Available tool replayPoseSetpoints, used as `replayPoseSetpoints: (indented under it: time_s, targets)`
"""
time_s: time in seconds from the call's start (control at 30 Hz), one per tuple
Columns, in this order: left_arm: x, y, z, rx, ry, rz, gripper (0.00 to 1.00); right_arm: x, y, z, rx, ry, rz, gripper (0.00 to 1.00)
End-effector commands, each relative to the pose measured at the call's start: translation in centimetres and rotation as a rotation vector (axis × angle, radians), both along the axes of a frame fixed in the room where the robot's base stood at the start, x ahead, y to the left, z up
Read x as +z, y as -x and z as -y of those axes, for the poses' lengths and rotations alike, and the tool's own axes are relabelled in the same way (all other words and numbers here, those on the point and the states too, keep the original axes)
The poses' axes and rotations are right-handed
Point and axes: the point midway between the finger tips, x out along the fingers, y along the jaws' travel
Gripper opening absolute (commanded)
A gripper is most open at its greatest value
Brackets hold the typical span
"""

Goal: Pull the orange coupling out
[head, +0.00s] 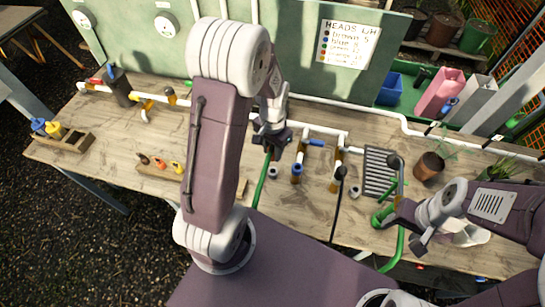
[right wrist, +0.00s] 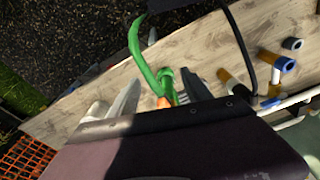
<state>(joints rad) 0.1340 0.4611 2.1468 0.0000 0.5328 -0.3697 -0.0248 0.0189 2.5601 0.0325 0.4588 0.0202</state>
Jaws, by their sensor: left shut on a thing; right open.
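A small orange piece (right wrist: 163,102), which looks like the orange coupling, sits against a green fitting (right wrist: 166,79) in the right wrist view. It shows between the fingers of my right gripper (right wrist: 160,92), which is open; I cannot tell whether a finger touches it. In the head view my right gripper (head: 405,228) is beside a green fitting (head: 381,217) at the bench's front right. My left gripper (head: 272,140) is shut near the bench's middle, on what looks like the green hose (head: 262,180) hanging below it. Its fingertips are partly hidden.
White piping (head: 385,117) runs along the back of the wooden bench (head: 120,185). Blue and amber fittings (head: 297,170) stand between my grippers, with a dark rack (head: 380,172) and a brown pot (head: 429,166) further right. A black cable (head: 336,205) hangs over the front edge.

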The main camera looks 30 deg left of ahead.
Motion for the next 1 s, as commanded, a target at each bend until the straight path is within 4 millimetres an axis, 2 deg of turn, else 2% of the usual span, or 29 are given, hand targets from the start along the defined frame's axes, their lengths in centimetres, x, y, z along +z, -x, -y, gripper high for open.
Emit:
replayPoseSetpoints:
  time_s: [0.37,1.0]
  targets:
    - [0.4,0.0,0.0,0.0,0.0,0.0,0.0,0.3,0.0,0.0,0.0,0.0,0.0,0.57]
    - [4.3,0.0,0.0,0.0,0.0,-0.001,0.0,4.0,0.0,0.0,0.0,0.0,0.0,0.57]
